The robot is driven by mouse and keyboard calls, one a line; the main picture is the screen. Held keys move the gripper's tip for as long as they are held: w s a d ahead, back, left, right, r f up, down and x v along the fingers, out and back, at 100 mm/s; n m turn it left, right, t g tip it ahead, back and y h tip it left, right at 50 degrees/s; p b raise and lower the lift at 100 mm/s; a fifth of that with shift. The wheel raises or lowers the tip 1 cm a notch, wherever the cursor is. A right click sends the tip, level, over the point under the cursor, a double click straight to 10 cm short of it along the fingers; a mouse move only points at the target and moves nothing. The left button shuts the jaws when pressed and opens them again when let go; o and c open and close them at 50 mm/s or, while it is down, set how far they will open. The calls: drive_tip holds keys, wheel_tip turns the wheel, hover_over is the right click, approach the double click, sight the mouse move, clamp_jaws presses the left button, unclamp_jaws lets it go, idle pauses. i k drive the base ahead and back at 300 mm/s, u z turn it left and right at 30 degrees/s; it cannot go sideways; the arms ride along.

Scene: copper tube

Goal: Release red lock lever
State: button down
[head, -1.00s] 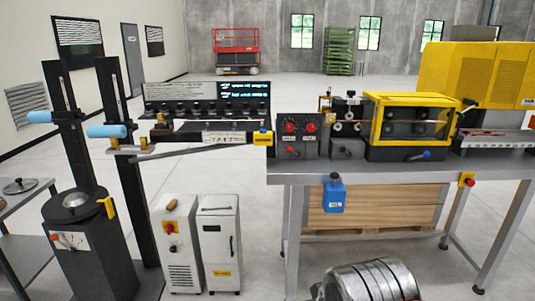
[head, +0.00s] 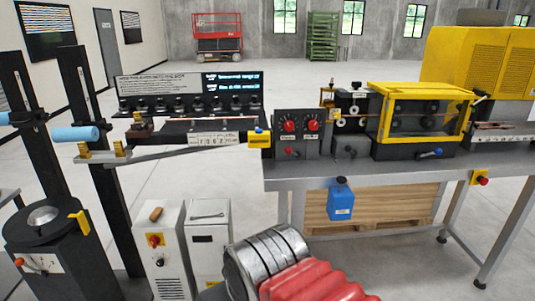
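Two red-tipped levers show, and I cannot tell which is the lock lever. One is a small red lever (head: 290,151) low on the dark control box (head: 298,133), below two red knobs. The other is a red-orange knob (head: 20,262) at the lower left, on the front of the black round stand (head: 60,262). My arm, with a ribbed metal part and red bellows, rises at the bottom centre, well in front of the bench. My gripper is not in view, so its state is hidden.
A blue box (head: 341,204) hangs at the bench front. Two white cabinets (head: 207,245) stand left of my arm. Floor (head: 400,270) is clear at the lower right.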

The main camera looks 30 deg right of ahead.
sight(289, 149)
drive_tip(key=z, duration=0.1)
drive_tip(key=i, duration=1.2)
drive_tip(key=z, duration=0.3)
